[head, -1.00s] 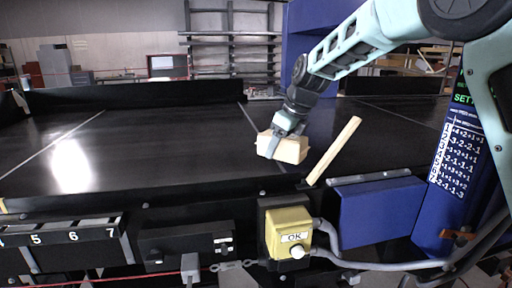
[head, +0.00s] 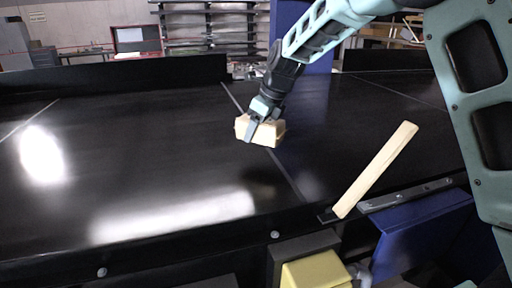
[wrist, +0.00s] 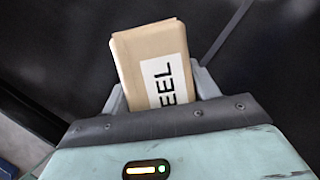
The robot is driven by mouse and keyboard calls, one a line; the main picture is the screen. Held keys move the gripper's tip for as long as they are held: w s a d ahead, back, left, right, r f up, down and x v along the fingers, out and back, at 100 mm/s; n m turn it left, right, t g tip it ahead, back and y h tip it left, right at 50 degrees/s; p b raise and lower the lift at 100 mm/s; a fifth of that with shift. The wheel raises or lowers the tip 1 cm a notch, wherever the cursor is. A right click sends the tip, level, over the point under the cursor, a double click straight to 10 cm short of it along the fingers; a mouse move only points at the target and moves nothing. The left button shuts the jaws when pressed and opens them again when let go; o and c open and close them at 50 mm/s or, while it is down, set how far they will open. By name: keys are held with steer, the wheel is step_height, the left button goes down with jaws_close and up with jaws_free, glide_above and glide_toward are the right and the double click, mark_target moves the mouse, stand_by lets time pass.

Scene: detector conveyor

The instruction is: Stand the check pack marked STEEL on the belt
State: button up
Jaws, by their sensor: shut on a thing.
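The check pack (head: 270,134) is a tan box. In the wrist view the pack (wrist: 135,52) has a white label whose visible letters read "EEL"; the rest of the label is hidden by my gripper. My gripper (head: 258,122) is shut on the pack, with a finger on each side. In the head view the pack is over the black belt (head: 130,140), near a thin line across it. I cannot tell whether its underside touches the belt.
A pale wooden bar (head: 376,170) slants up from the belt's near edge, right of the pack. A yellow box (head: 316,274) sits below that edge, and a blue panel (head: 425,235) is to its right. The belt left of the pack is clear.

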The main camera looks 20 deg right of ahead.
mark_target(253, 157)
steer(key=shift+f+p, duration=0.85)
steer(key=shift+f, duration=2.35)
steer(key=shift+f, duration=0.15)
steer(key=o, duration=1.3)
